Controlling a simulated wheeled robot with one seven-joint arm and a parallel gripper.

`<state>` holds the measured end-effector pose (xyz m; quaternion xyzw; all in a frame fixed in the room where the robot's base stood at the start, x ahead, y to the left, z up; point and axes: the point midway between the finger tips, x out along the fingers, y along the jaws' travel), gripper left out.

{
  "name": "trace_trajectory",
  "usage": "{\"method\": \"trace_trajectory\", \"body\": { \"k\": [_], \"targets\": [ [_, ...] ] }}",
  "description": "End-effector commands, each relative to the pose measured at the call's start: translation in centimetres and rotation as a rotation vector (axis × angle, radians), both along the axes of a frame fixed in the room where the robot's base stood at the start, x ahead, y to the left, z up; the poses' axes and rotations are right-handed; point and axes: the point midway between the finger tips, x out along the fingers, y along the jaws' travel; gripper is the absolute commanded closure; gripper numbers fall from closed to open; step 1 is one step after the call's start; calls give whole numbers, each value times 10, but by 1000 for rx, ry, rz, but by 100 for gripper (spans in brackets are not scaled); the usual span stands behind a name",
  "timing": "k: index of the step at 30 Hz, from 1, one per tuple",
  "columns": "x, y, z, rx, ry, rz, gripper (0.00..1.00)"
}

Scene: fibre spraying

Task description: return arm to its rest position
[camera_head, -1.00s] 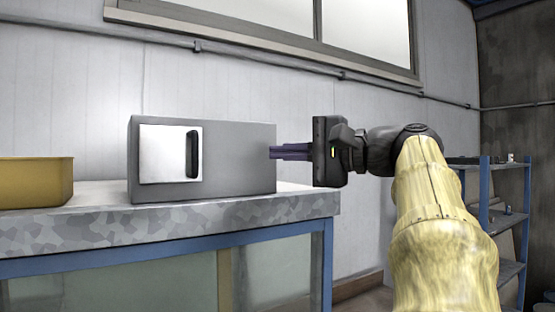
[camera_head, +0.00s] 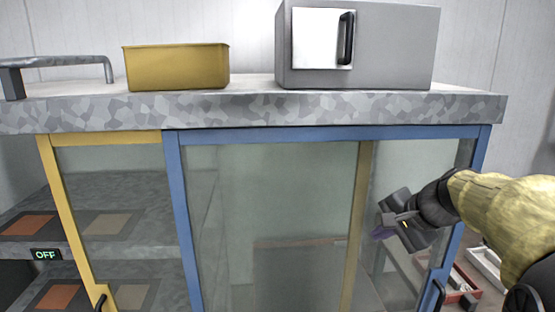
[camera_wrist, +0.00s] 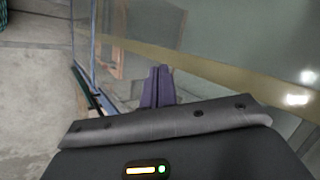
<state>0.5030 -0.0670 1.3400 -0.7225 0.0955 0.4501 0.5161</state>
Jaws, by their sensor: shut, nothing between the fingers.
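My gripper (camera_head: 380,232) is at the right of the head view, in front of the blue-framed glass door of the cabinet and below the worktop. My arm, in a yellow cover, reaches in from the right edge. In the wrist view the two purple fingers (camera_wrist: 157,88) lie together, with nothing between them. The glass and a yellow frame bar show beyond them. I cannot tell how far the fingers are from the glass.
The worktop (camera_head: 250,112) carries a yellow bin (camera_head: 177,68) and a grey box (camera_head: 395,45) with a white door. A yellow-framed door (camera_head: 65,205) stands at left, near an OFF sign (camera_head: 46,254). A red tray (camera_head: 460,284) is low at right.

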Motion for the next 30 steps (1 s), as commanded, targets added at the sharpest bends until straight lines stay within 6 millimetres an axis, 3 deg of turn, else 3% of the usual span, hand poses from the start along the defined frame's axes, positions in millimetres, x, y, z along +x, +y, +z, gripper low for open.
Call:
{"method": "trace_trajectory", "body": {
  "k": [1,6,13,18,30],
  "targets": [
    [-11,11,-30,-63,48,47,100],
    [-55,34,-115,-315,163,256,100],
    [-126,59,-197,-619,216,644,100],
    [-154,67,-221,-720,204,820,100],
    [-156,67,-223,-730,201,836,100]
  ]
}}
